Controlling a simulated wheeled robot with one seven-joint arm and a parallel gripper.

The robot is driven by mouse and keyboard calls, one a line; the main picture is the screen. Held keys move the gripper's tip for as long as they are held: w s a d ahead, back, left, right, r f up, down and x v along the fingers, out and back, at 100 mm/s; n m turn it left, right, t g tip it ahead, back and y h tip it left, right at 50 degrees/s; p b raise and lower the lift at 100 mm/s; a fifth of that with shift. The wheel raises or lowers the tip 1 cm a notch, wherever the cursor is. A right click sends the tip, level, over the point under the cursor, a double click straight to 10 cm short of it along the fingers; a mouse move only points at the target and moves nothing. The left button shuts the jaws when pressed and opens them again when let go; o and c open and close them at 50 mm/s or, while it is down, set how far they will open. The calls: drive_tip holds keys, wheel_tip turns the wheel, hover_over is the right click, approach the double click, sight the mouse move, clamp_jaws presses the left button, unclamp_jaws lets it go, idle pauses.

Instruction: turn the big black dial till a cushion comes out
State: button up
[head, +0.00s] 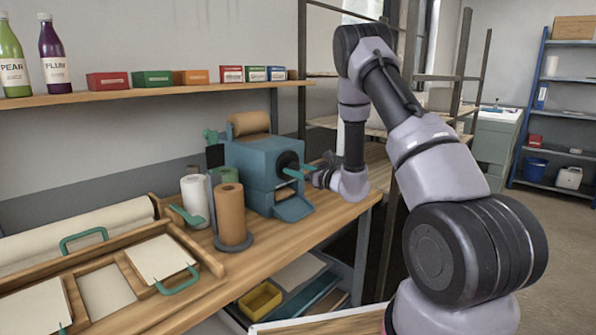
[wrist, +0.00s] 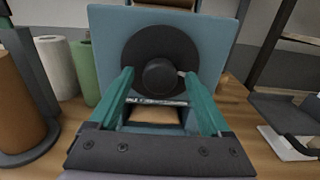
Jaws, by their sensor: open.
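The big black dial (head: 287,158) is on the front of a blue machine (head: 250,160) on the wooden bench. In the wrist view it is a wide black disc (wrist: 160,38) with a round hub in the middle. My gripper (head: 292,171) is in front of the dial, its teal fingers spread. In the wrist view the fingertips (wrist: 157,74) lie left and right of the hub; contact cannot be told. Below the dial is an opening with a chute (head: 292,208). A tan patch (wrist: 158,116) shows there, but I cannot tell whether it is paper. No clear cushion is visible.
A brown roll (head: 231,215) on a stand and a white roll (head: 194,200) stand left of the machine. Wooden trays (head: 205,262) lie further left. A shelf (head: 130,95) with bottles and small boxes hangs above. The bench's front edge is close to the machine.

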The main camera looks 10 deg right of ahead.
clamp_jaws()
drive_tip(key=shift+m, duration=0.4)
drive_tip(key=m, duration=0.4)
drive_tip(key=shift+m, duration=0.4)
drive_tip(key=m, duration=0.9)
drive_tip(key=shift+s, duration=0.1)
drive_tip(key=m, duration=0.5)
drive_tip(key=shift+a+r, duration=0.1)
